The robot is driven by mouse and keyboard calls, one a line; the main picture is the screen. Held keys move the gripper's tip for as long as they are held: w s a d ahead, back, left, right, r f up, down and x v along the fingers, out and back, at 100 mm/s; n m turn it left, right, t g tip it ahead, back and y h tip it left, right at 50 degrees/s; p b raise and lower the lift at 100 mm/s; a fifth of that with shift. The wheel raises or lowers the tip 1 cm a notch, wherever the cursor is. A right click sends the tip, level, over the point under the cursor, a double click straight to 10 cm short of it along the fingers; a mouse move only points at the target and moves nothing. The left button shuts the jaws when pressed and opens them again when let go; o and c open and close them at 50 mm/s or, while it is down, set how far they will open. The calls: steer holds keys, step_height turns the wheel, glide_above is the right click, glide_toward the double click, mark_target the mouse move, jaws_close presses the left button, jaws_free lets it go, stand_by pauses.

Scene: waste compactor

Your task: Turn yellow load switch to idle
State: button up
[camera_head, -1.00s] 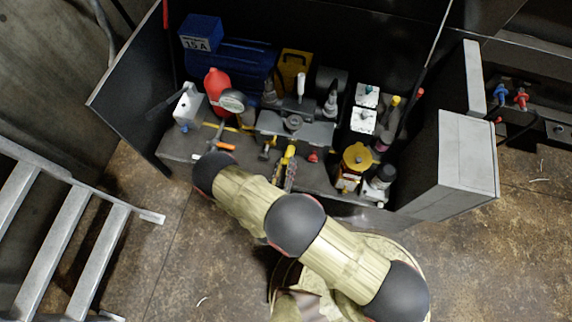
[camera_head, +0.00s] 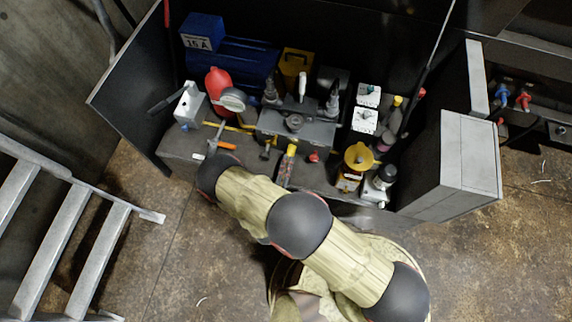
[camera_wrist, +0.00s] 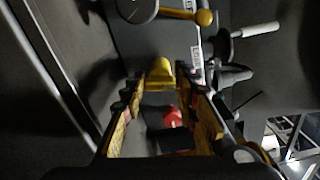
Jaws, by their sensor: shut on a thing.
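The yellow load switch handle (camera_wrist: 160,73) shows in the wrist view between the tips of my gripper (camera_wrist: 158,88), which is shut on it. In the head view the yellow handle (camera_head: 291,150) stands at the front of the grey valve block. My gripper (camera_head: 287,167) is just in front of it there, small and partly hidden by my arm. The switch's base and any position marks are hidden or too small to read.
A red knob (camera_wrist: 173,117) lies close beside my fingers in the wrist view. In the head view, a yellow-topped item (camera_head: 358,156) stands to the right and a red bottle (camera_head: 216,86) to the left.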

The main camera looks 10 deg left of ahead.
steer(key=shift+f+n, duration=0.1)
steer(key=shift+n, duration=1)
steer(key=o, duration=1.1)
steer(key=shift+s+a, duration=0.2)
steer(key=shift+s, duration=1.7)
steer(key=shift+s+a, duration=0.15)
steer(key=shift+s, duration=1.7)
